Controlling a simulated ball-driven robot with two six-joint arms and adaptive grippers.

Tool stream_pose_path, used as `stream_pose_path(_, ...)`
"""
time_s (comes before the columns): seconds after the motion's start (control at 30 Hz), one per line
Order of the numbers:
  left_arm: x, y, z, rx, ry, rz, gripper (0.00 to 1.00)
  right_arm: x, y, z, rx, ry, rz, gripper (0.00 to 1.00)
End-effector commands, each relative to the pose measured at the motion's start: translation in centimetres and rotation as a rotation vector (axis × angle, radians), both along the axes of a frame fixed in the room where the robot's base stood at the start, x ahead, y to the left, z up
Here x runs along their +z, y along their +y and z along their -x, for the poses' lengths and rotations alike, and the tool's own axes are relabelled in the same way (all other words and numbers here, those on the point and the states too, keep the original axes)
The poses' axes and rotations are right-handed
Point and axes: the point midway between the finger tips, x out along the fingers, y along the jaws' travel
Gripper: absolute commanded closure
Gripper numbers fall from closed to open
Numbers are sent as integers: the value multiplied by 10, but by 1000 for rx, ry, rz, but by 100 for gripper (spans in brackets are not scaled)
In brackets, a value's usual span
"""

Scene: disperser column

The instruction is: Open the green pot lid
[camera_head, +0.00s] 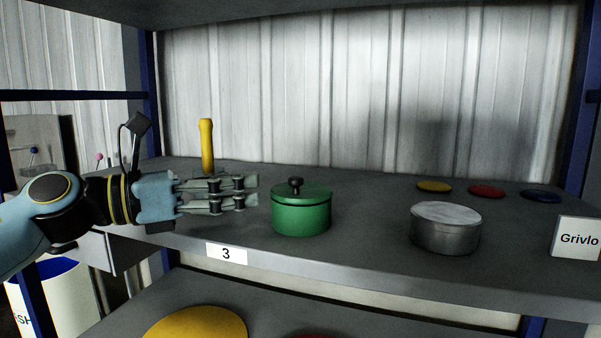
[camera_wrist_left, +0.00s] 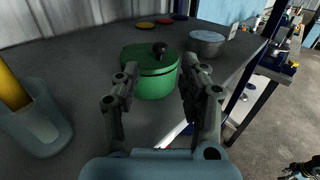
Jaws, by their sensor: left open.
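A green pot (camera_head: 301,214) stands on the grey shelf, its green lid (camera_head: 303,193) seated on top with a dark round knob (camera_head: 295,184). My left gripper (camera_head: 252,192) is just left of the pot in the head view, at about lid height, pointing at it. In the left wrist view the open fingers (camera_wrist_left: 158,85) show with the pot (camera_wrist_left: 154,84) ahead of them, and nothing is between them. The lid knob (camera_wrist_left: 159,49) lies beyond the fingertips. My right gripper does not show.
A metal pot (camera_head: 445,231) stands right of the green pot. Yellow (camera_head: 434,186), red (camera_head: 486,191) and blue (camera_head: 540,195) discs lie behind it. A yellow stick (camera_head: 206,146) stands upright behind my left gripper, in a clear cup (camera_wrist_left: 38,125). The shelf between the pots is clear.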

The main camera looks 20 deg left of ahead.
Motion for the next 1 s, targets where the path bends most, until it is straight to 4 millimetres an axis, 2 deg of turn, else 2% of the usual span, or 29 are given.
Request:
stream_pose_path(0.03, 5, -6, -5, 0, -2, 9, 57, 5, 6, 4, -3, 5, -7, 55)
stream_pose_path(0.2, 6, -28, -25, 0, 0, 10, 57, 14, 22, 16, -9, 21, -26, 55)
stream_pose_path(0.5, 3, -60, -56, 0, 2, 5, 57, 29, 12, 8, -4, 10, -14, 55)
stream_pose_path(0.9, 1, -67, -62, 0, 2, 1, 57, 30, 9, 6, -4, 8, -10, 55)
stream_pose_path(0.93, 1, -67, -62, 0, 2, 1, 59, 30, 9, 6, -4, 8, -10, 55)
stream_pose_path(1.0, 1, -67, -62, 0, 2, 1, 68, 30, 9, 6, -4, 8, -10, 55)
